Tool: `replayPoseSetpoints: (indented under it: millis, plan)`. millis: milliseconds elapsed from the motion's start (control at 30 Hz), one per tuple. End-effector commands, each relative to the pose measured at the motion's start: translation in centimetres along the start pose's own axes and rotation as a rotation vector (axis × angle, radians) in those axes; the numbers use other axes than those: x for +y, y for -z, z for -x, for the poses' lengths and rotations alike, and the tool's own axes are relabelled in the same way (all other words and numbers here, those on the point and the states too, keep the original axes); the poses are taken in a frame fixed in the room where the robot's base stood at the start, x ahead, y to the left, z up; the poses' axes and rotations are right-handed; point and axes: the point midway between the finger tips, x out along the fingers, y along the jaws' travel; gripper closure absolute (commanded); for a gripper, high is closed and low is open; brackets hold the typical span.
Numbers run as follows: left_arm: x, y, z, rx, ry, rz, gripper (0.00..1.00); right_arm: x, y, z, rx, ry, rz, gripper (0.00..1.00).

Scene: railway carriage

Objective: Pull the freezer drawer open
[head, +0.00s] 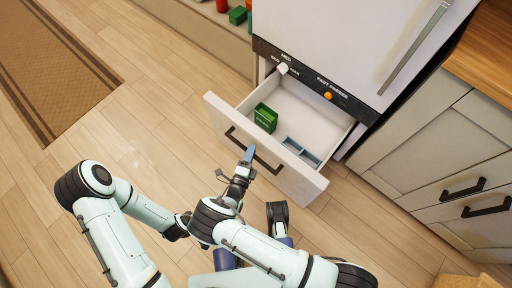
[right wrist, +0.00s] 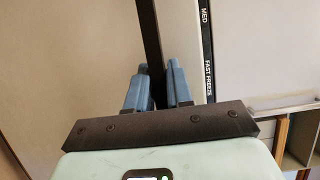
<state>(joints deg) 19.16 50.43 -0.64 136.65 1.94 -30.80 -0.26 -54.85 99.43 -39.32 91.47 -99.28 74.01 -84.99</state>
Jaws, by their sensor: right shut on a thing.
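The freezer drawer (head: 316,182) stands well out from under the white fridge-freezer front, its inside open to view. Its black bar handle (head: 268,164) runs along the front panel. My right gripper (head: 248,155) is at the handle, shut on it. In the right wrist view the two blue fingers of my right gripper (right wrist: 157,88) lie on either side of the dark handle bar (right wrist: 151,40). My left arm is bent at the lower left. Its dark end (head: 177,230) is partly hidden by the right arm, so its fingers cannot be made out.
A green box (head: 265,118) and a blue divided tray (head: 301,152) lie in the drawer. Above it is a control strip (head: 322,83) with knobs. Grey cabinets (head: 440,150) stand at the right. The wooden floor at left is clear, with a brown rug (head: 45,75) beyond.

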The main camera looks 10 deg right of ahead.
Motion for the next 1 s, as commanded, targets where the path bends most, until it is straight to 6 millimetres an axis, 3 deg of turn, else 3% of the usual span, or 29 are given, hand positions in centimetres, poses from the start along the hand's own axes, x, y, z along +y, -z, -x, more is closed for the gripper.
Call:
replayPoseSetpoints:
  millis: [667,700,733,1000]
  plan:
    - [-0.07,-0.12,-0.06,-0.004,0.001,0.001,0.57,-0.04,-0.39,0.88,0.001,0.001,0.001,1.00]
    - [-0.06,-0.12,-0.06,-0.004,0.001,0.001,0.57,-0.04,-0.39,0.87,0.001,0.001,0.001,0.70]
    - [-0.06,-0.12,-0.06,-0.004,0.001,0.001,0.57,-0.04,-0.39,0.87,0.001,0.001,0.001,0.60]
    - [-0.05,-0.10,-0.05,-0.003,0.001,0.001,0.57,-0.05,-0.40,0.87,0.000,0.001,0.001,0.58]
